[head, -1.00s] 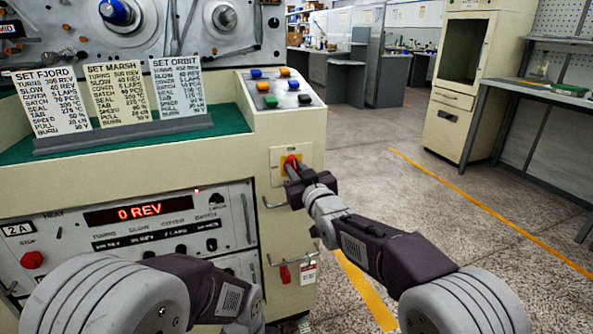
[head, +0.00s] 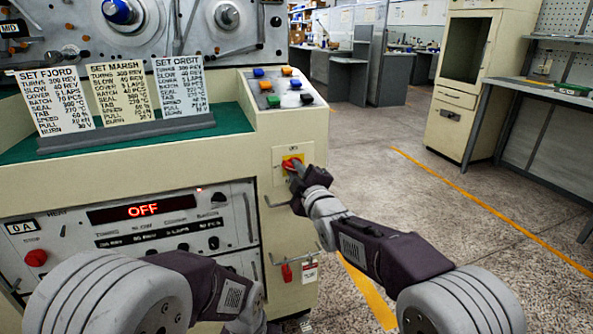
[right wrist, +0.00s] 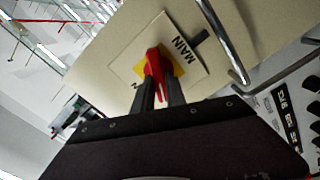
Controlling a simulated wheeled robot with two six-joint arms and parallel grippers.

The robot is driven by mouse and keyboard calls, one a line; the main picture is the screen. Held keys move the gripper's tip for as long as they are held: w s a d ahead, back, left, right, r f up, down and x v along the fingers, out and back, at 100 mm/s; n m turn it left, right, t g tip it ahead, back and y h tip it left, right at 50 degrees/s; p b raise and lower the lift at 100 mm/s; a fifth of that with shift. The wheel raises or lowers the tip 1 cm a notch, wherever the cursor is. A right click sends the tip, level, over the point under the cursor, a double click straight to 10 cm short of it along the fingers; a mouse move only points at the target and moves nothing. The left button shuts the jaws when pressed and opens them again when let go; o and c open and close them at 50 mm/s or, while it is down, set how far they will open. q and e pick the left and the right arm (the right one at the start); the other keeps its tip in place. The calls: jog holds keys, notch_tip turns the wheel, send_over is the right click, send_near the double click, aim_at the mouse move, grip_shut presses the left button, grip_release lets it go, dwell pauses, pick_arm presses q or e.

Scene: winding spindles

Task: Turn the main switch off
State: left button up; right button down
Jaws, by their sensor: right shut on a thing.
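The main switch is a red handle (head: 291,164) on a yellow plate, set in a pale panel on the front of the cream machine. In the right wrist view the red handle (right wrist: 153,62) stands between the two dark fingers, beside the word MAIN. My right gripper (head: 295,171) is shut on the red handle. The right gripper (right wrist: 158,92) also fills the lower part of the right wrist view. The display (head: 141,210) reads OFF in red. My left arm comes in at the lower left of the head view, and its gripper fingers are not visible.
Metal pull handles (head: 277,201) stick out below the switch. Coloured buttons (head: 283,85) sit on the console top. Three setting cards (head: 117,102) stand on the green top. The floor to the right is clear.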

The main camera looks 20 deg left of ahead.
jog(key=n, duration=0.5)
jog(key=shift+f, duration=0.25)
jog(key=shift+n, duration=0.3)
jog(key=c, duration=1.4)
grip_release()
jog(key=shift+o, duration=0.2)
jog(key=shift+r, duration=0.1)
jog(key=shift+s+d+p, duration=0.15)
jog(key=shift+s+p, duration=0.15)
jog(key=p+v, duration=0.1)
jog(key=v, duration=0.7)
jog(key=shift+s+p, duration=0.15)
jog(key=shift+p, duration=0.2)
jog(key=shift+d, duration=0.15)
